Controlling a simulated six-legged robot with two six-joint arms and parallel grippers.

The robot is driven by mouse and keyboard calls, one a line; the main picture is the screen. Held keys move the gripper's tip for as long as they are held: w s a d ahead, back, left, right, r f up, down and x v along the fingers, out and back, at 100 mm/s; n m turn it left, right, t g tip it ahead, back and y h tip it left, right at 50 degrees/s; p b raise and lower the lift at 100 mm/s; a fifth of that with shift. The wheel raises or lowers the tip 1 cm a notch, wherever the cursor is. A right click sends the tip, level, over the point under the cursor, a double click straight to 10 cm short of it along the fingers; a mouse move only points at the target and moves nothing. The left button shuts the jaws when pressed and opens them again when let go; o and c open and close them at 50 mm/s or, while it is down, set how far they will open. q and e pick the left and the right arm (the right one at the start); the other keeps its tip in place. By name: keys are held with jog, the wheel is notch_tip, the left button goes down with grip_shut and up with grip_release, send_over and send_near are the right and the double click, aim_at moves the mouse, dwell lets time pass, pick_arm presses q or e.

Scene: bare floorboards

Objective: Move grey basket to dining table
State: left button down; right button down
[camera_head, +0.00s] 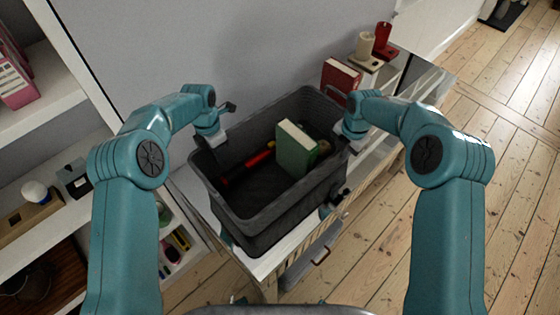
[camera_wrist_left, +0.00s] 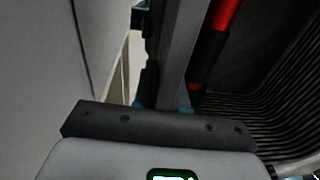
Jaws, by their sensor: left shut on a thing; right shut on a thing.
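The grey basket (camera_head: 262,222) is a dark, open-topped, ribbed bin over a white cabinet top (camera_head: 272,262) against the wall. My right gripper (camera_head: 350,140) is shut on the basket's right rim. Its fingertips are mostly hidden. No dining table is in view.
A red book (camera_head: 341,80), a beige candle holder (camera_head: 364,46) and a red one (camera_head: 383,38) stand behind the basket on the cabinet. White shelves (camera_head: 50,110) with small items stand at left.

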pick_arm(q)
jog(key=shift+a+r, duration=0.15)
pick_arm(e)
jog(key=shift+d+r, duration=0.1)
jog(key=shift+d, duration=0.1)
